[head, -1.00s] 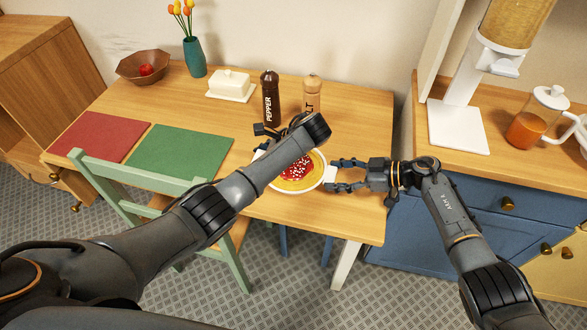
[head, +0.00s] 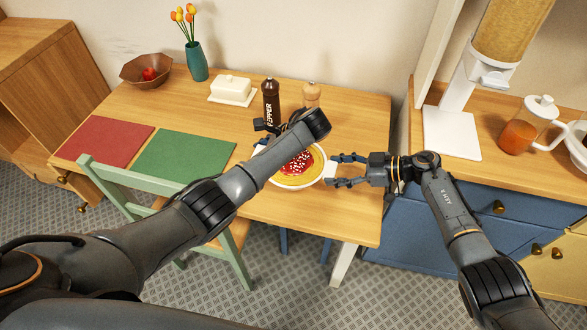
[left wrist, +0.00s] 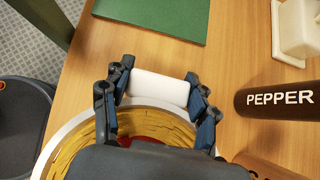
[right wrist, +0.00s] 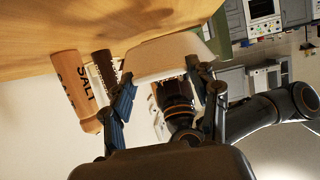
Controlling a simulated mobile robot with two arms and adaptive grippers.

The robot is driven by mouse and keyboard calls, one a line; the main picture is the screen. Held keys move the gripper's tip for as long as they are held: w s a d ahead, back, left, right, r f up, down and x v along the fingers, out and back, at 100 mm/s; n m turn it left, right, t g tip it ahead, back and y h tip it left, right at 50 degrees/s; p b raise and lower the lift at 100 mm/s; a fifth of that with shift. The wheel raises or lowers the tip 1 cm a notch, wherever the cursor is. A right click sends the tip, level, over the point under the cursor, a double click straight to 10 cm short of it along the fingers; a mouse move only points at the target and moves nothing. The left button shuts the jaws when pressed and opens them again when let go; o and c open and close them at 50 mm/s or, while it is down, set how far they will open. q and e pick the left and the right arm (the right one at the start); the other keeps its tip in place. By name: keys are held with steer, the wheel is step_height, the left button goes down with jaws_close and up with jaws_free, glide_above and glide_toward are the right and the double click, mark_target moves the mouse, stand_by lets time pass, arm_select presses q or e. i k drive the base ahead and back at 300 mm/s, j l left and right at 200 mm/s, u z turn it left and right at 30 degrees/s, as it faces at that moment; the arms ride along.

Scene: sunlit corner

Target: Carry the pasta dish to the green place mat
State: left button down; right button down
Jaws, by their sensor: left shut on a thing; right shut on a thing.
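The pasta dish (head: 300,170) is a white round dish with yellow pasta, red sauce and white bits, at the right part of the wooden table. My left gripper (left wrist: 160,88) is shut on its white left handle, in the left wrist view. In the head view my left arm hides part of the dish. My right gripper (head: 334,172) is shut on the right handle, which shows pale in the right wrist view (right wrist: 165,58). The dish looks level; I cannot tell how far it is above the table. The green place mat (head: 183,155) lies bare, left of the dish.
The pepper mill (head: 271,100), salt mill (head: 311,94) and butter dish (head: 231,88) stand behind the dish. A red mat (head: 103,142) lies left of the green one. A green chair (head: 165,178) stands at the front edge. A vase (head: 196,62) and a fruit bowl (head: 146,72) are at the back left.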

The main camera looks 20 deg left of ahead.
mark_target(182, 159)
steer(key=j, duration=1.7)
steer(key=k+u, duration=0.05)
